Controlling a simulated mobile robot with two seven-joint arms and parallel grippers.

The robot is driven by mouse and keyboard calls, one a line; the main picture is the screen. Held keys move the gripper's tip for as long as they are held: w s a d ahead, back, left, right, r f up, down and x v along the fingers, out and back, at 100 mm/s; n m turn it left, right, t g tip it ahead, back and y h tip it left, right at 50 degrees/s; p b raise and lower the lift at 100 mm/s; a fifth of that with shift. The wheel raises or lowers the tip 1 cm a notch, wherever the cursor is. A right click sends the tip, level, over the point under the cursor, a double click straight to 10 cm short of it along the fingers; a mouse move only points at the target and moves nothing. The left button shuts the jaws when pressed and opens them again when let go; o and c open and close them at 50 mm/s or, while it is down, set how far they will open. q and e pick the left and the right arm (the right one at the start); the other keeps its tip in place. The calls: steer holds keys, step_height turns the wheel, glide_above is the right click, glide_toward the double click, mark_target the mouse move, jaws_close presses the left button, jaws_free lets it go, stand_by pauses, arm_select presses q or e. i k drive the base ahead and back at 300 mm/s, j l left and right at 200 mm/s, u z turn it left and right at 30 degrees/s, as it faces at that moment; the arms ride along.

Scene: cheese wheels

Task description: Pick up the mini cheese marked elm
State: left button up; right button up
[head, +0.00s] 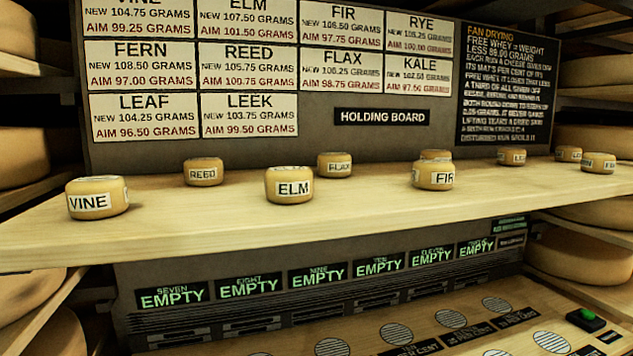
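The mini cheese marked ELM (289,174) is a small yellow wheel with a white label. It sits upright on the wooden holding board (240,228), left of centre in the head view. The label faces me. Its front is unobstructed, and the cheese marked FLAX (335,164) stands behind it to the right. Neither my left gripper nor my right gripper is in the head view.
Cheeses marked VINE (97,203), REED (203,171) and FIR (433,178) share the board, with several more at right. Below are displays reading EMPTY (249,287) and a lower counter with round vents (396,333). Shelves of large wheels flank both sides.

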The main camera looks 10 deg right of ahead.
mark_target(286, 185)
steer(key=i+l, duration=0.1)
steer(key=l, duration=1.9)
steer(key=i+u, duration=0.05)
steer(key=i, duration=0.05)
